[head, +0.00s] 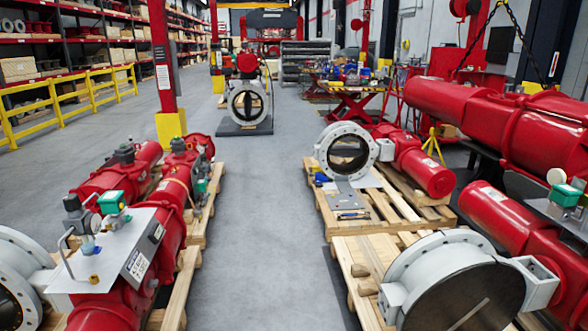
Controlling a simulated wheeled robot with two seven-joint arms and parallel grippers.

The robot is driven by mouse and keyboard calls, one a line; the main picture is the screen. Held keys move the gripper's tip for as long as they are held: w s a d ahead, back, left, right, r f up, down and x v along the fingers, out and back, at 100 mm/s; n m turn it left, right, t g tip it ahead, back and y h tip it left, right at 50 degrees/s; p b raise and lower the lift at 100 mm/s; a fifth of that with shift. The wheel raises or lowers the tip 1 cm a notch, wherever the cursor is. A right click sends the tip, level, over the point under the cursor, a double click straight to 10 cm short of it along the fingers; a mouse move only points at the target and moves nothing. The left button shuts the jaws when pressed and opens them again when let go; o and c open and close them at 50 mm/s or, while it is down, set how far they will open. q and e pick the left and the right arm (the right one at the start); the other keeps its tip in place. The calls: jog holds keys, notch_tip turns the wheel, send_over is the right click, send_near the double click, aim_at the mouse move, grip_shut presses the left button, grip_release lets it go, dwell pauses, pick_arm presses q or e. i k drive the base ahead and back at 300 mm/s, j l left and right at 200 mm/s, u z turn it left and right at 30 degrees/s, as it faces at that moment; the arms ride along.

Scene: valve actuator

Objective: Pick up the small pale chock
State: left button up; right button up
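Two small tan blocks lie on the near right wooden pallet (345,252), left of the large grey-white valve (455,280). One block (360,270) is a little farther away; the other (367,289) is nearer and close to the valve's flange. Neither of my grippers is in view.
A clear grey aisle (265,220) runs up the middle. Red actuators (170,205) on pallets line the left side. Another pallet with a white ring valve (346,152) stands beyond the near right pallet. Yellow railings (65,105) are at the far left.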

aim_at(365, 288)
jog(key=i+z, duration=0.1)
jog(key=i, duration=0.45)
jog(key=i+j+z, duration=0.15)
jog(key=i, duration=0.4)
jog(key=i+j+z, duration=0.1)
jog(key=i, duration=0.45)
jog(key=i+j+z, duration=0.15)
jog(key=i+z, duration=0.3)
jog(key=i+j+z, duration=0.25)
jog(key=z, duration=0.2)
jog(key=i+j+z, duration=0.25)
jog(key=j+z, duration=0.25)
jog(key=i+j+z, duration=0.2)
jog(key=j+z, duration=0.25)
jog(key=l, duration=0.1)
